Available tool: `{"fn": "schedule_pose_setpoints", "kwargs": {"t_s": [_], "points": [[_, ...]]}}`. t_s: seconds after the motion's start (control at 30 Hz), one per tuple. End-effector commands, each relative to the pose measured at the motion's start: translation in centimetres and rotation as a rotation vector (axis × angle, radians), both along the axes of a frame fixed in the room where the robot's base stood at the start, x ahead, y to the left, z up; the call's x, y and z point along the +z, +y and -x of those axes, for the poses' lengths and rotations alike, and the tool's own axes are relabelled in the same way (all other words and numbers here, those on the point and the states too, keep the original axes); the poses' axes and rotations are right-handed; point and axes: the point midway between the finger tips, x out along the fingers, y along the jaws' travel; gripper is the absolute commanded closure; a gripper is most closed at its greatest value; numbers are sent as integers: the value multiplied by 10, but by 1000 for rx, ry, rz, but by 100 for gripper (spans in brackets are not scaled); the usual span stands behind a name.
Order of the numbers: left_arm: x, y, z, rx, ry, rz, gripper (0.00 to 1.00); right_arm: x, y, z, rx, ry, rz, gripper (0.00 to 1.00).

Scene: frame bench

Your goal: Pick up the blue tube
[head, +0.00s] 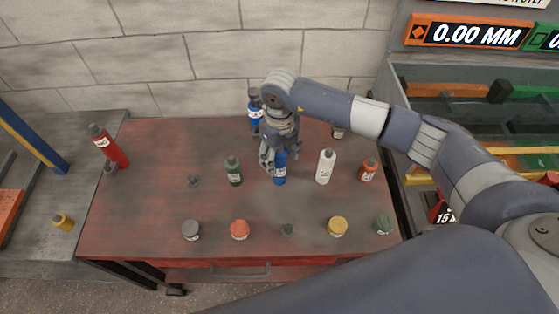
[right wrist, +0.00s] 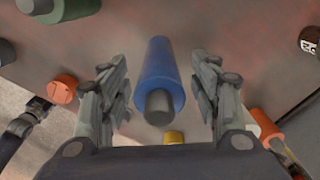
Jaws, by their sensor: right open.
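A blue tube (head: 280,172) with a dark cap stands on the red bench, directly under my right gripper (head: 271,160). In the right wrist view the blue tube (right wrist: 160,75) lies between the two open fingers, with a visible gap on each side. The gripper holds nothing. In the head view the gripper hides part of the tube. A second blue tube (head: 255,112) with a white label stands further back, left of the wrist. My left gripper is not in view.
A green bottle (head: 234,172) stands left of the gripper and a white bottle (head: 326,166) right of it. An orange bottle (head: 368,169) is further right. Several lids, including a yellow one (head: 337,226), line the front edge.

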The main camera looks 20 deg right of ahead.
Motion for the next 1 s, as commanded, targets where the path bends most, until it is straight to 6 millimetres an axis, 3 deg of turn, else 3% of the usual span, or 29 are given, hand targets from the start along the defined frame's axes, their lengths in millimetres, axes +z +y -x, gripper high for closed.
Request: {"fn": "schedule_pose_setpoints", "kwargs": {"t_s": [0.2, 0.4, 0.47, 0.8, 1.0], "points": [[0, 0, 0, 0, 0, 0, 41, -1, 0, 0, 0, 0, 0, 45], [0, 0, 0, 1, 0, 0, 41, -1, 0, 0, 0, 0, 0, 90], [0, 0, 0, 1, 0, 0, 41, -1, 0, 0, 0, 0, 0, 100], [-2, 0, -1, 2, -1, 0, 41, 2, 0, -1, 0, -2, -2, 100], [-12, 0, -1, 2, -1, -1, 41, 18, 0, -2, 1, -6, -2, 100]]}}
